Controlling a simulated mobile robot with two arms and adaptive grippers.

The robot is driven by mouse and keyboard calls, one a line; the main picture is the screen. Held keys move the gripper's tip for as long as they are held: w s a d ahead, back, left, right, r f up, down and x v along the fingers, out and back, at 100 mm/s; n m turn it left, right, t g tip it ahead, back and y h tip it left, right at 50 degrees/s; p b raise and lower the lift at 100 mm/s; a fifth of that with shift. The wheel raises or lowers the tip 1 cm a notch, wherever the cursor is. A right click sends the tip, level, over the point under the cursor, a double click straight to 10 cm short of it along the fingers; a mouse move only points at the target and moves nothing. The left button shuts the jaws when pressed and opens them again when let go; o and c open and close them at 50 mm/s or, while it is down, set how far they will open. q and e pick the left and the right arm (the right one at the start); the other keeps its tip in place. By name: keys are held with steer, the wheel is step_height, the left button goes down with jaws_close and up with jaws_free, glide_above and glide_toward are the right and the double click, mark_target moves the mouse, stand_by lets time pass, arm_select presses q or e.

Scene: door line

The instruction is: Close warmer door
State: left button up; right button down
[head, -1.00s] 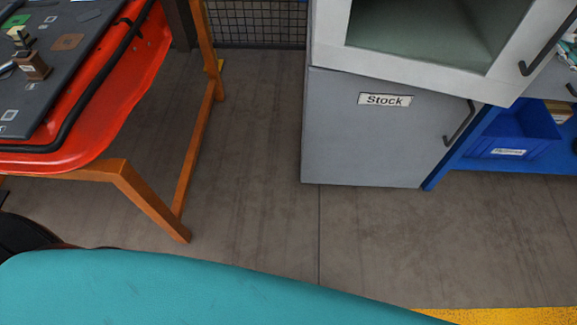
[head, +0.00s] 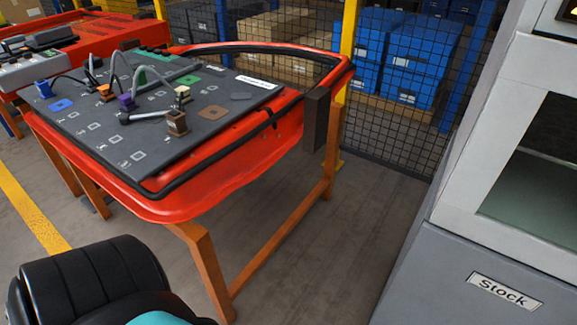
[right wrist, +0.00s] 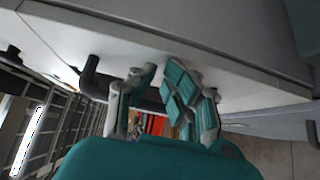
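The warmer door is the pale panel with a dark glass window (head: 535,190) at the right edge in the head view, above a grey door labelled "Stock" (head: 503,291). Its far side and handle are cut off there. I cannot tell how far it stands open. In the right wrist view, a black bar handle (right wrist: 93,80) sticks out from a pale panel (right wrist: 230,75). My right gripper (right wrist: 160,72) is at this handle, its two teal-padded fingers apart. The bar passes by the left finger; firm contact cannot be made out. My left gripper is not in view.
A red table (head: 230,175) on orange legs stands at left, holding a dark board (head: 150,125) with plugs and cables. A mesh fence (head: 390,125) is behind, with blue crates (head: 415,55) beyond it. Bare floor (head: 335,240) lies between table and cabinet.

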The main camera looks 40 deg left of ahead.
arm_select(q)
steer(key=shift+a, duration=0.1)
arm_select(e)
steer(key=shift+w+d+r, duration=0.15)
steer(key=shift+w+r, duration=0.25)
steer(key=shift+r, duration=0.25)
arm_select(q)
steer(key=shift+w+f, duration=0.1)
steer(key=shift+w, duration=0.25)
arm_select(e)
steer(key=f+v, duration=0.1)
steer(key=v, duration=1.1)
steer(key=shift+s+a, duration=0.2)
steer(key=shift+s, duration=0.05)
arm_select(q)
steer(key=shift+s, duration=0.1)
arm_select(e)
steer(key=shift+f, duration=0.15)
